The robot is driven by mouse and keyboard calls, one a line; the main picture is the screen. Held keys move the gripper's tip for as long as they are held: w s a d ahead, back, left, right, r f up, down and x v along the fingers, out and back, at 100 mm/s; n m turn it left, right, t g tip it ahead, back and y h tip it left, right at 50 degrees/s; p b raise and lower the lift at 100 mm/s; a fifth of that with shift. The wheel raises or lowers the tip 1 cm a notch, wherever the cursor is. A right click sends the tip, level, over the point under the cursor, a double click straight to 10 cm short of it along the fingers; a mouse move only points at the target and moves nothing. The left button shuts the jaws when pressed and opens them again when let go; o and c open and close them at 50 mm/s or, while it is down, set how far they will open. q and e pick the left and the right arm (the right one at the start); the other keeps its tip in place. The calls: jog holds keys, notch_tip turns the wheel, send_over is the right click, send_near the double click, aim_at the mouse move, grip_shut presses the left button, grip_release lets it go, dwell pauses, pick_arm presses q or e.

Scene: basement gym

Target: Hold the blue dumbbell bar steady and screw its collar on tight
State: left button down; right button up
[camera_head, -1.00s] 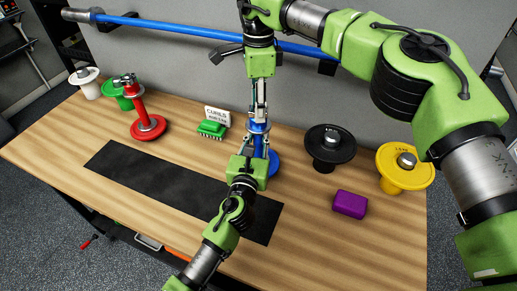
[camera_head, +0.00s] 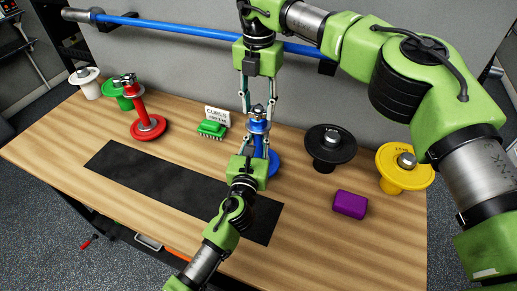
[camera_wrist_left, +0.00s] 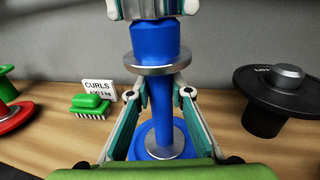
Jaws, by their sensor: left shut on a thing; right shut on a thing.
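The blue dumbbell bar (camera_head: 259,127) stands upright on its blue base, which shows partly behind my left gripper (camera_head: 257,143). In the left wrist view, the left fingers are closed around the bar (camera_wrist_left: 160,105), below a grey metal disc (camera_wrist_left: 157,57). My right gripper (camera_head: 258,107) points down from above, one finger on each side of the bar's top. It is shut on the metal collar (camera_head: 258,113).
A red dumbbell (camera_head: 148,124) stands left, near green and white ones. A green brush (camera_head: 212,129) and a "CURLS" card (camera_head: 217,115) stand behind. A black weight (camera_head: 330,145), yellow weight (camera_head: 404,168) and purple block (camera_head: 350,204) are right. The black mat (camera_head: 150,178) is clear.

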jog(key=m, duration=0.4)
jog(key=shift+w, duration=0.15)
jog(key=o, duration=1.2)
jog(key=shift+o, duration=0.2)
jog(key=shift+r, duration=2.25)
jog(key=shift+c, duration=0.4)
